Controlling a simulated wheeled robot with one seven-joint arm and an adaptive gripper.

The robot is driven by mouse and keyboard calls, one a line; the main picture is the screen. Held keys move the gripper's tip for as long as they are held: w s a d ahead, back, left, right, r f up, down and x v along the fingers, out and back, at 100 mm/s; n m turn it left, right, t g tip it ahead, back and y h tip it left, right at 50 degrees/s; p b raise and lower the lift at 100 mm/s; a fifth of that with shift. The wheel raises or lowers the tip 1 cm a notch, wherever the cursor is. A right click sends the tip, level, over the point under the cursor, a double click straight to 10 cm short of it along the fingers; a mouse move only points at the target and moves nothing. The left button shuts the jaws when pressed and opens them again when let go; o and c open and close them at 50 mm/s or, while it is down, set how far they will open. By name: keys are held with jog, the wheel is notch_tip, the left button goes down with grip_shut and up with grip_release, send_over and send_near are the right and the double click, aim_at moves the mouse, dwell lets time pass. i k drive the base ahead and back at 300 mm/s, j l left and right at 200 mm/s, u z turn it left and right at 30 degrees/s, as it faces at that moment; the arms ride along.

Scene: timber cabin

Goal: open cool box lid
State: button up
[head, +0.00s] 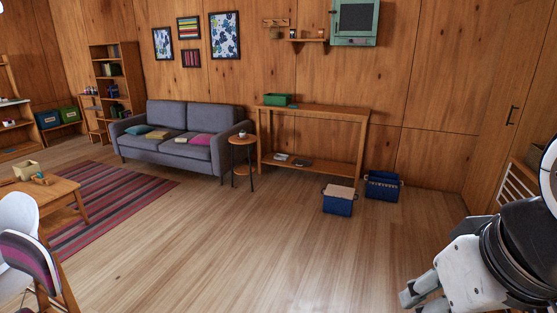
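A small blue box (338,206) with a flat tan top (341,191) stands on the floor in front of the console table's right end. It looks like the cool box, and its top appears closed. Dark handles show at its sides. My gripper (419,296) is at the lower right of the head view, low and well apart from the box, with open floor between them. It is partly cut off by the bottom edge, and its finger opening is unclear. Nothing is seen held in it.
A dark blue open basket (382,187) stands just right of the box. A wooden console table (315,113) is behind, with a green box (278,100) on it. A sofa (180,138) and a round side table (243,141) are left. The middle floor is clear.

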aim_at(333, 190)
jog(key=i, duration=2.65)
jog(key=i+j+z, duration=0.1)
jog(key=i, duration=1.2)
jog(key=i+z, duration=0.15)
jog(key=i, duration=0.25)
